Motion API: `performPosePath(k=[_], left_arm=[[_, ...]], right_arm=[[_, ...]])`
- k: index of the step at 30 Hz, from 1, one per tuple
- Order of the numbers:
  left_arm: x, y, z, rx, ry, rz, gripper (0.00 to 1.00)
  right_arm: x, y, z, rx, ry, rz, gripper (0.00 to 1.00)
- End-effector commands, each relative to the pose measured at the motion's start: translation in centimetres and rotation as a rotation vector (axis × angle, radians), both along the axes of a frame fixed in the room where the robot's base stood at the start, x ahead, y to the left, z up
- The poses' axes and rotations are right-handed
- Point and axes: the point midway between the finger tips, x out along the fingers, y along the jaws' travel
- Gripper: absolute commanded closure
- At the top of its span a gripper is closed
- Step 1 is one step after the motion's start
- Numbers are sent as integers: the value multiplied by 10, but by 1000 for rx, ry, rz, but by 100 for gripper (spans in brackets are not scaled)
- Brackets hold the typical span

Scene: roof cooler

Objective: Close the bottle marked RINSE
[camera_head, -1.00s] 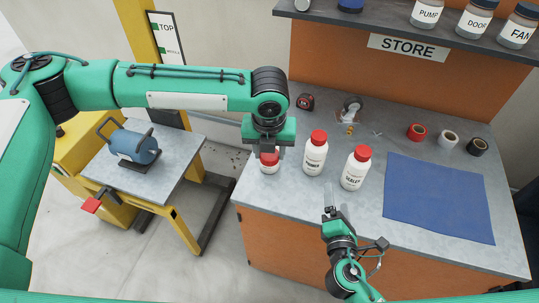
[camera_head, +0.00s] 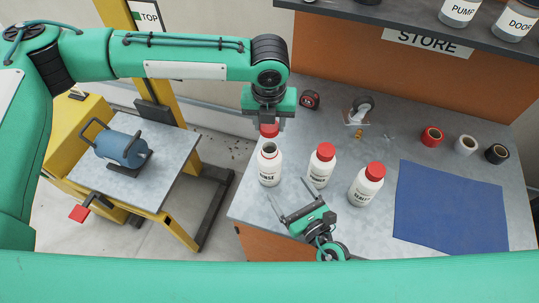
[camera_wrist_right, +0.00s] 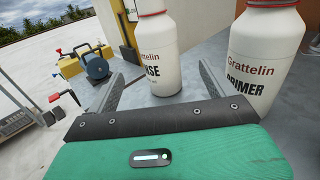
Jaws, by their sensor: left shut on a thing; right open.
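The RINSE bottle (camera_head: 270,170) is white and upright at the left front of the grey worktop, its dark mouth uncovered. My left gripper (camera_head: 269,122) is shut on a red cap (camera_head: 269,130), just above and behind the mouth in the head view; the exact gap is unclear. My right gripper (camera_head: 288,197) is open in front of the RINSE bottle, its fingers pointing towards it. In the right wrist view the RINSE bottle (camera_wrist_right: 163,60) stands beyond and between the open fingers (camera_wrist_right: 162,78), apparently untouched. A red edge shows at its top there, cut off by the frame.
The red-capped PRIMER bottle (camera_head: 321,168) stands close to the right, with another red-capped bottle (camera_head: 366,187) beyond. A blue mat (camera_head: 450,210), tape rolls (camera_head: 466,145), a caster (camera_head: 360,108) and a tape measure (camera_head: 310,99) lie on the worktop. A cart (camera_head: 165,180) stands left.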

Motion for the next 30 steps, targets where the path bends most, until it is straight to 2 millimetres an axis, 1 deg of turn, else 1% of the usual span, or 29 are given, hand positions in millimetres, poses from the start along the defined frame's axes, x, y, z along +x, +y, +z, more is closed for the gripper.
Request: performPosePath(k=[9, 14, 17, 25, 30], left_arm=[[0, 0, 0, 0, 0, 0, 79], [0, 0, 0, 0, 0, 0, 79], [0, 0, 0, 0, 0, 0, 79], [0, 0, 0, 0, 0, 0, 79], [0, 0, 0, 0, 0, 0, 79]], right_arm=[[1, 0, 0, 1, 0, -1, 13], [10, 5, 0, 1, 0, -2, 13], [23, 13, 1, 4, -1, -3, 13], [68, 38, 1, 5, -1, -4, 13], [90, 50, 0, 4, 0, -2, 13]])
